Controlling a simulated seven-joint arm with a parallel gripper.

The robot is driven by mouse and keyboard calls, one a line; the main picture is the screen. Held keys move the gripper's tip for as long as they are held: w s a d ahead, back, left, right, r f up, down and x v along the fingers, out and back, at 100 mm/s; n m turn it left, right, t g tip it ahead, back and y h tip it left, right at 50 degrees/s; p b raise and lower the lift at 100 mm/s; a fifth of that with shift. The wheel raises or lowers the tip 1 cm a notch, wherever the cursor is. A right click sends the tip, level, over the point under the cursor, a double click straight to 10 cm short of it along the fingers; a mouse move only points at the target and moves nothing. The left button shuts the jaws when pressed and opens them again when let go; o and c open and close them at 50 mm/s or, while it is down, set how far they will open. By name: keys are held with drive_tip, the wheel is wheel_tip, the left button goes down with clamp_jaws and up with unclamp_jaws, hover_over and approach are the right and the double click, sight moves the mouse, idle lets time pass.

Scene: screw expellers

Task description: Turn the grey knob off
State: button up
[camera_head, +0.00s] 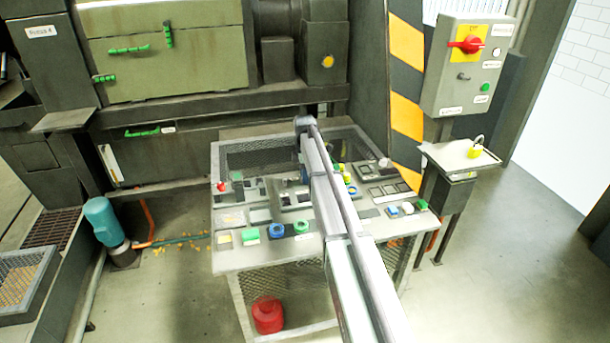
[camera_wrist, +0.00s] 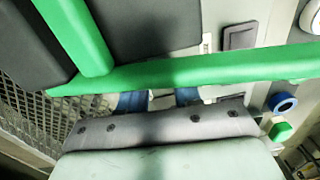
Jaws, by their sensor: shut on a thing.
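A small dark grey knob (camera_head: 464,77) sits on the front of the grey control box, below the red rotary switch. I cannot tell whether it is the task's knob, and no other grey knob shows clearly. My gripper is low over the control desk (camera_head: 235,262), mostly hidden by my arm in the head view and well left of the control box. In the wrist view, the blue fingers of my gripper (camera_wrist: 160,100) show in part past its grey body. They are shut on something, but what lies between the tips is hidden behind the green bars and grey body.
The control box (camera_head: 450,95) carries a red switch (camera_head: 467,45) and a green button (camera_head: 485,87). A shelf with a yellow padlock (camera_head: 474,153) stands below it. Blue and green buttons (camera_head: 250,235) line the desk's front. Open floor lies at right.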

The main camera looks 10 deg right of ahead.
drive_tip(key=shift+c, duration=0.4)
drive_tip(key=shift+n, duration=1.5)
drive_tip(key=o, duration=1.1)
drive_tip(key=shift+c, duration=0.2)
drive_tip(key=shift+r, duration=0.15)
wheel_tip(320, 180, up, 14)
drive_tip(key=shift+w+f, duration=0.2)
drive_tip(key=shift+w, duration=0.1)
drive_tip(key=shift+a, duration=0.1)
